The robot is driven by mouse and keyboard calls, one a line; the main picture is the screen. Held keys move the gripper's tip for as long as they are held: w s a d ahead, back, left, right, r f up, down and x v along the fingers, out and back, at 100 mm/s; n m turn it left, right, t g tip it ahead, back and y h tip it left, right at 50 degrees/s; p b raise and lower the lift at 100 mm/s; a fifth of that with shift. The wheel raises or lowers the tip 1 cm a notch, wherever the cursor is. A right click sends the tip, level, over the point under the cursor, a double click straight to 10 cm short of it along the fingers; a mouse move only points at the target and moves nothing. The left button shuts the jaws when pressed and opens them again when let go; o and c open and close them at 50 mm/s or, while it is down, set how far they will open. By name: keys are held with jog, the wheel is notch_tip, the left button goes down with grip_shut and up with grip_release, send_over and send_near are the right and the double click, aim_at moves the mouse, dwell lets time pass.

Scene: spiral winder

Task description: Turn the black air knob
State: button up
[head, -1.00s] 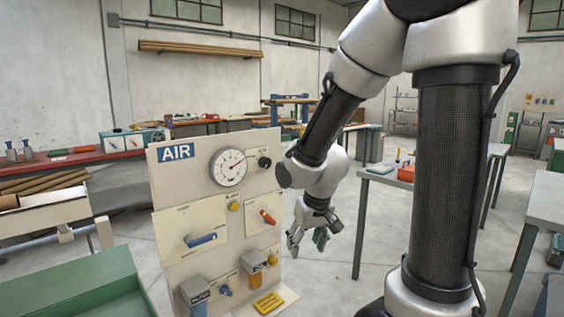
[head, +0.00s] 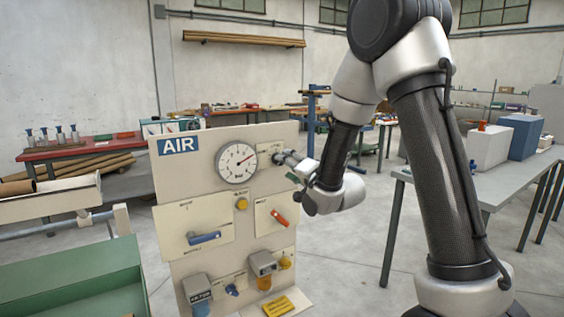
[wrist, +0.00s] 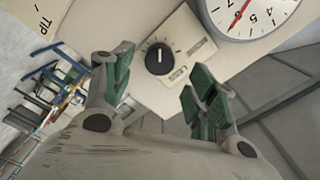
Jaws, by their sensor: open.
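The black air knob (wrist: 158,58) shows in the wrist view, round with a white pointer line, on a cream plate with dial marks. It sits at the upper right of the cream AIR panel (head: 168,178). My gripper (wrist: 154,84) is open, with its green-padded fingers on either side of the knob in the picture.
A round gauge (head: 237,162) is left of the knob. Below are a yellow button (head: 241,203), a red lever (head: 279,218) and a blue lever (head: 204,238). A grey table (head: 465,195) stands to the right. A green bin (head: 75,280) stands at the front left.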

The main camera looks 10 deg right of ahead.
jog(key=x, duration=0.5)
jog(key=shift+w+a, duration=0.15)
jog(key=shift+w, duration=0.1)
jog(key=c, duration=1)
